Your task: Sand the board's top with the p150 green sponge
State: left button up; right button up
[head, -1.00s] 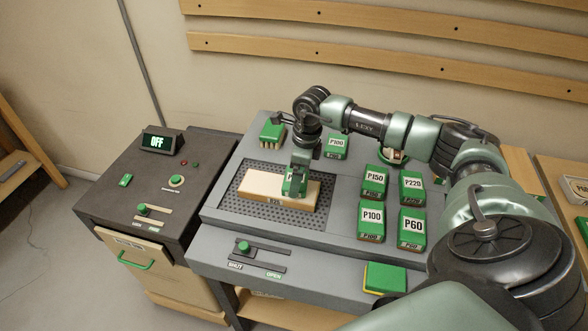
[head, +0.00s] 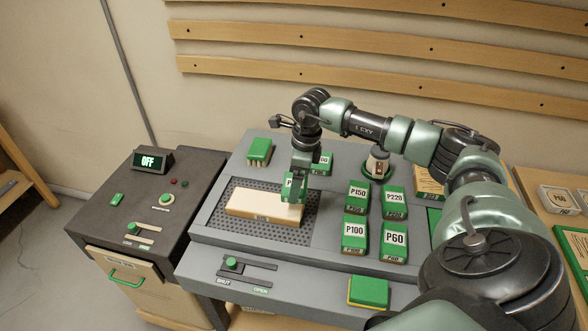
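The pale wooden board (head: 255,205) lies on the perforated black mat (head: 310,208) in the grey bench. My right gripper (head: 294,188) points down over the board's right end and is shut on a green sponge block (head: 291,194). Its white label shows only a "P", so I cannot read its grit. The block appears to rest on the board's top. A green block labelled P150 (head: 357,194) stands on the bench right of the mat. My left gripper is not in view.
Blocks marked P220 (head: 394,200), P100 (head: 354,232) and P60 (head: 395,240) stand near the P150 block. A brush (head: 259,151) lies behind the mat. A dark cabinet at left has a display (head: 152,160) reading OFF. A green-yellow sponge (head: 368,292) lies at the front.

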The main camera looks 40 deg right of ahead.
jog(key=shift+s+d+r+p, duration=0.15)
jog(key=shift+r+p, duration=0.25)
jog(key=shift+r, duration=0.85)
jog(key=shift+w, duration=0.2)
